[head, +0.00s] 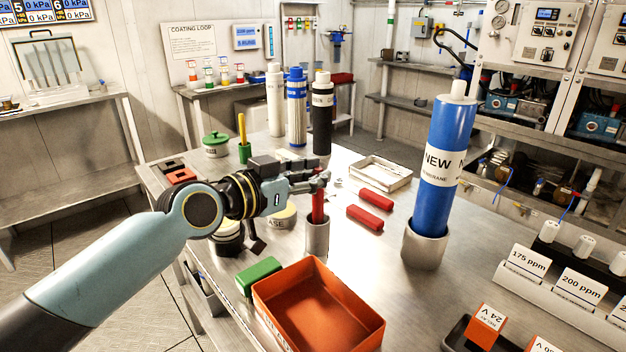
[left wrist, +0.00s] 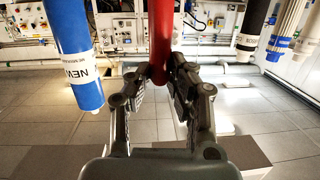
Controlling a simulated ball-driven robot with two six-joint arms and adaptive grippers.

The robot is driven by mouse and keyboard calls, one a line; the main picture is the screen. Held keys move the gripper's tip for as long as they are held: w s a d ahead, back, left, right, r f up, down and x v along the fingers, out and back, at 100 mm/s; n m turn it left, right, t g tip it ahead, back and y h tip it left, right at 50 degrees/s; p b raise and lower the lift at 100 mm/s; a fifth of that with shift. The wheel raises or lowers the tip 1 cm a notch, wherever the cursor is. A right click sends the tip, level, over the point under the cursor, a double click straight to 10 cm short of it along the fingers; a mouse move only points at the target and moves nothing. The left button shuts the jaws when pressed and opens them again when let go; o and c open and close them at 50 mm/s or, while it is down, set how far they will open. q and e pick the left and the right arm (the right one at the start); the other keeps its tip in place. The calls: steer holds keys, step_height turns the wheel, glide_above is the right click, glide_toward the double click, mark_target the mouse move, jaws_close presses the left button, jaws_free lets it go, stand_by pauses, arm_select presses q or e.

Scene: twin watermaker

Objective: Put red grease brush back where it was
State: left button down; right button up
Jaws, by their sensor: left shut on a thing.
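My left gripper (head: 318,183) is shut on the red grease brush (head: 318,206), which it holds roughly upright. The brush's lower part meets the mouth of a grey metal cup (head: 317,240) on the table; I cannot tell how deep it reaches. In the left wrist view the red brush (left wrist: 160,38) stands between the two fingers (left wrist: 162,78). A yellow-handled brush (head: 242,128) stands in a green cup (head: 245,153) further back. My right gripper is not in view.
An orange tray (head: 262,308) and a green block (head: 258,277) lie in front of the cup. Two red blocks (head: 376,198) (head: 364,217) and a tall blue membrane (head: 446,150) in a grey holder (head: 424,247) stand to the right. Tins (head: 284,217) are close left.

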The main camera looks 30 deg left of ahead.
arm_select(q)
steer(key=shift+f, duration=0.15)
steer(key=c, duration=1.2)
jaws_free()
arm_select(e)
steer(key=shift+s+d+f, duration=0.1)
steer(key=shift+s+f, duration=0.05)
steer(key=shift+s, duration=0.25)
arm_select(q)
steer(key=shift+s+r, duration=0.1)
steer(key=shift+r, duration=0.2)
steer(key=p+v, duration=0.3)
steer(key=v, duration=0.8)
steer(key=shift+s+a+f, duration=0.1)
steer(key=shift+s+a, duration=0.05)
steer(key=shift+s, duration=0.25)
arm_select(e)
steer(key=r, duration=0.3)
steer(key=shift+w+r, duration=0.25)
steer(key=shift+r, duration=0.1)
